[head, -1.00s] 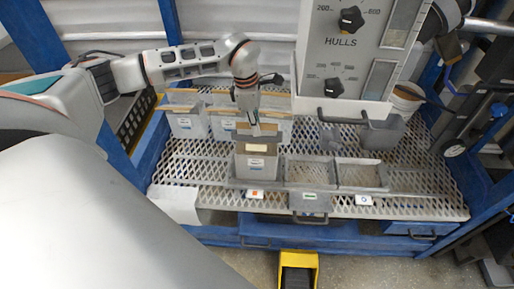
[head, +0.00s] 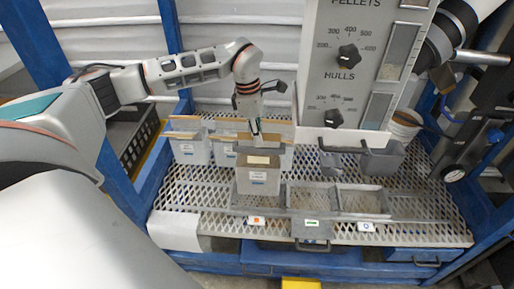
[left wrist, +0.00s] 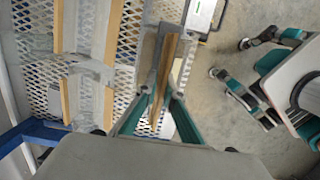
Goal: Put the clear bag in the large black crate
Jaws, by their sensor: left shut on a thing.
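My left gripper (head: 257,140) is shut on the tan top strip of a clear bag (head: 258,180), a greyish see-through pack with a white label. The bag hangs upright over the left compartment of a grey three-part tray (head: 312,212). In the left wrist view the strip (left wrist: 164,85) shows edge-on between the fingers (left wrist: 158,98). The large black crate (head: 128,132) stands at the left, behind a blue post, partly hidden by the post and my left arm. Its inside is mostly out of sight. My right gripper is not in view.
Other clear bags with tan strips (head: 190,148) stand behind the held one on the metal mesh table (head: 215,195). A grey dial panel (head: 355,70) rises to the right. A blue post (head: 165,30) stands between the table and the crate. A white bucket (head: 404,125) is at the right.

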